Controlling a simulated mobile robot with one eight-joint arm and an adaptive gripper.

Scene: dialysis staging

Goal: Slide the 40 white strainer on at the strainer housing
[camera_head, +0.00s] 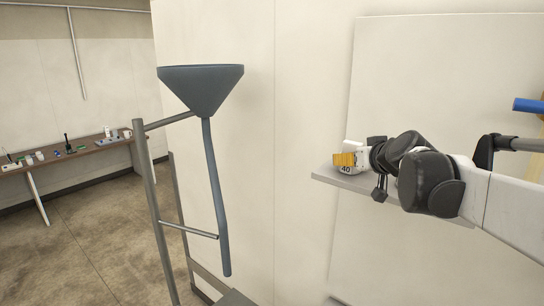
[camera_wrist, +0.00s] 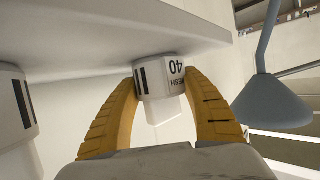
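The white strainer (camera_wrist: 163,80) carries a black "40" label. It shows on the wall shelf in the head view too (camera_head: 346,170). My gripper (camera_wrist: 161,82) has its orange fingers on either side of it, with the tips against its sides as far as I can see. In the head view my gripper (camera_head: 345,158) is low over the shelf, and the strainer appears to be at the shelf surface. I cannot pick out the strainer housing with certainty in either view.
The grey shelf (camera_head: 325,174) sticks out from a pale wall panel. Another white piece with black bars (camera_wrist: 12,108) stands beside the strainer. A grey funnel (camera_head: 203,88) on a pipe stand is left of the shelf. A bench (camera_head: 95,146) with small items is far left.

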